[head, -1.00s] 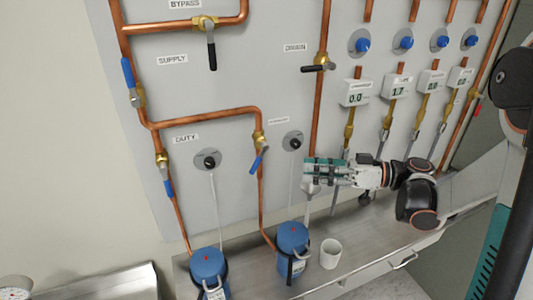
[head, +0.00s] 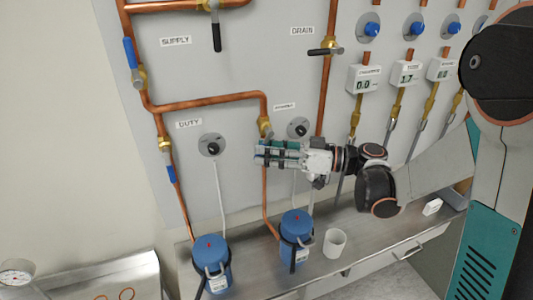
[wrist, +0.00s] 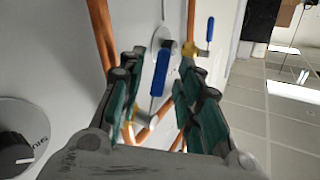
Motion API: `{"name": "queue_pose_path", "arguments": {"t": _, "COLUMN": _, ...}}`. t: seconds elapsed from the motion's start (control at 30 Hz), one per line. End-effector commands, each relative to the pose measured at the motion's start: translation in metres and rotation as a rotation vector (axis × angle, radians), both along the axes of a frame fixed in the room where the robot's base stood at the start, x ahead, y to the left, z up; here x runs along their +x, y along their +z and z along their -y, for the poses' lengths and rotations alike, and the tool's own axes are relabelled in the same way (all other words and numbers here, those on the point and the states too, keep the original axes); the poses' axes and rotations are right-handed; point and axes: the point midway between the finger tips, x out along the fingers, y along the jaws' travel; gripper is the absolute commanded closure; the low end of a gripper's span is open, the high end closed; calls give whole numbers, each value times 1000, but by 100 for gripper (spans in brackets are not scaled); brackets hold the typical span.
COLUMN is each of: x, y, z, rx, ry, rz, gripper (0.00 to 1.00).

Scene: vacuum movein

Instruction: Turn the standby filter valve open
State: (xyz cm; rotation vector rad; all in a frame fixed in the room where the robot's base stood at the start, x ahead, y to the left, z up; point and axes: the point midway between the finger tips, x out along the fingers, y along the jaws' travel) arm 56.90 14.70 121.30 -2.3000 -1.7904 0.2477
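The standby filter valve shows in the head view as a brass body (head: 265,127) on a copper pipe, near a small label. Its handle is hidden there behind my gripper (head: 258,158), which points left just below the brass body. In the wrist view, a blue lever handle (wrist: 161,72), apparently the standby one, shows in the gap between the two fingers of my gripper (wrist: 160,82). The fingers stand apart on either side of it, and I see no clear contact. My gripper is open.
A grey dial with a black knob (head: 299,128) is close above my gripper; the duty dial (head: 211,145) is to the left. The duty valve's blue handle (head: 171,175) is farther left. Blue filter housings (head: 297,224) and a white cup (head: 335,242) stand on the shelf below.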

Motion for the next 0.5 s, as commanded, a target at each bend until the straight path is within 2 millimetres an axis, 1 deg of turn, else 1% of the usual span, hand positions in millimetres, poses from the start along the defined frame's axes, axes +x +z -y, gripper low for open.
{"name": "queue_pose_path", "arguments": {"t": 0.1, "x": 1, "y": 0, "z": -5, "rx": 0, "ry": 0, "rz": 0, "gripper": 68}}
{"name": "queue_pose_path", "arguments": {"t": 0.37, "x": 1, "y": 0, "z": -5, "rx": 0, "ry": 0, "rz": 0, "gripper": 68}}
{"name": "queue_pose_path", "arguments": {"t": 0.4, "x": 1, "y": 0, "z": -5, "rx": 0, "ry": 0, "rz": 0, "gripper": 77}}
{"name": "queue_pose_path", "arguments": {"t": 0.47, "x": 1, "y": 0, "z": -5, "rx": 0, "ry": 0, "rz": 0, "gripper": 91}}
{"name": "queue_pose_path", "arguments": {"t": 0.5, "x": 1, "y": 0, "z": -5, "rx": 0, "ry": 0, "rz": 0, "gripper": 100}}
